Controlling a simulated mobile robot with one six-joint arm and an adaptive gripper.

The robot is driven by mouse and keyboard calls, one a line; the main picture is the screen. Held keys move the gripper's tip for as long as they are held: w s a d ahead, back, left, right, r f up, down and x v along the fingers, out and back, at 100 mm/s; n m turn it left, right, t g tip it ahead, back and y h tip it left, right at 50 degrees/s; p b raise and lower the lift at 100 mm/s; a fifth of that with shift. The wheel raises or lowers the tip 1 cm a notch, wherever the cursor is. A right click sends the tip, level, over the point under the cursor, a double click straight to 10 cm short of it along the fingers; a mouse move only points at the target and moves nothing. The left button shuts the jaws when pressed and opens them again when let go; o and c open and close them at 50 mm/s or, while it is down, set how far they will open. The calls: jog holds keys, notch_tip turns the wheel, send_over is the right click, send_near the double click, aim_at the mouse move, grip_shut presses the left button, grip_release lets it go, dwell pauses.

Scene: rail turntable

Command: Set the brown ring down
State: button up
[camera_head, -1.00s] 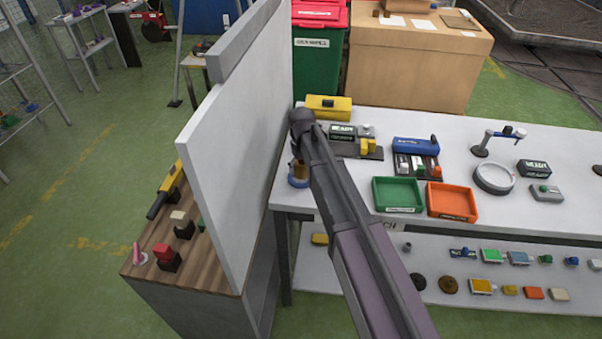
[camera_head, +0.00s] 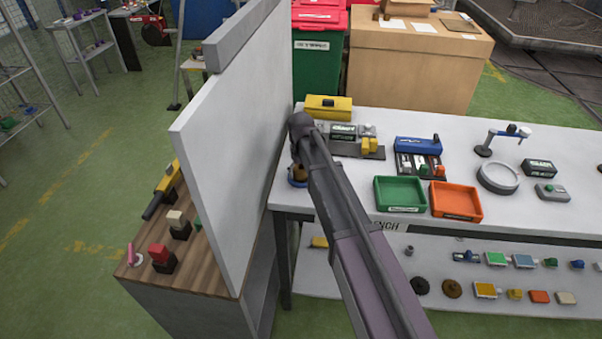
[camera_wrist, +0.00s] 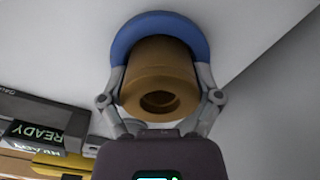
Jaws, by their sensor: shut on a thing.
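The brown ring (camera_wrist: 158,68) is a thick brown sleeve with a dark hole, in the middle of the wrist view. My gripper (camera_wrist: 160,88) is shut on it, one finger on each side. Behind it, a round blue piece (camera_wrist: 122,45) shows around its far end; I cannot tell whether the two touch. In the head view, the brown ring (camera_head: 300,173) shows just above the blue piece (camera_head: 296,183) at the left end of the white bench (camera_head: 345,199). My arm hides most of my gripper there.
A tall white panel (camera_head: 235,140) stands close left of the bench end. A black box with a READY display (camera_wrist: 45,137) is nearby on the bench. A green tray (camera_head: 400,209) and an orange tray (camera_head: 455,213) lie to the right of my arm.

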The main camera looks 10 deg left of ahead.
jog(key=shift+f, duration=0.15)
jog(key=o, duration=1.1)
notch_tip(320, 180, up, 12)
jog(key=p, duration=1.2)
jog(key=shift+r, duration=0.2)
jog(key=s+d+m, duration=0.3)
jog(key=s+d, duration=0.7)
jog(key=d, duration=0.4)
jog(key=s+d+m, duration=0.3)
jog(key=s+d, duration=0.7)
jog(key=d, duration=0.4)
jog(key=shift+s, duration=0.15)
